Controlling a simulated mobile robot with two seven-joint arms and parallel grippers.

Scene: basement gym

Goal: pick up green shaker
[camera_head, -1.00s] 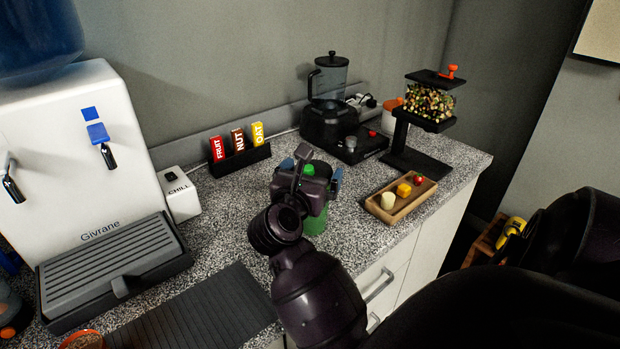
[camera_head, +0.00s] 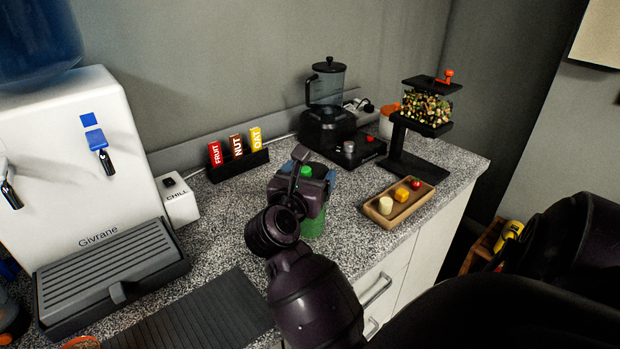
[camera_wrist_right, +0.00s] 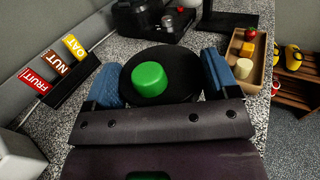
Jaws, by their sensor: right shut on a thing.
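The green shaker (camera_head: 313,226) stands upright on the speckled counter, mostly hidden behind my right gripper in the head view. Its black lid and green cap (camera_wrist_right: 150,79) show in the right wrist view. My right gripper (camera_head: 304,178) is shut on the shaker near its top, with one blue fingertip pad on each side of the lid. I cannot tell whether the shaker's base touches the counter. My left gripper is not in view.
A wooden tray (camera_head: 375,215) with small food pieces is right of the shaker. A bar rack (camera_head: 240,168), blender (camera_head: 326,110) and topping dispenser (camera_head: 428,105) stand behind. A water dispenser (camera_head: 75,170) and dark ribbed mat (camera_head: 200,318) are at left.

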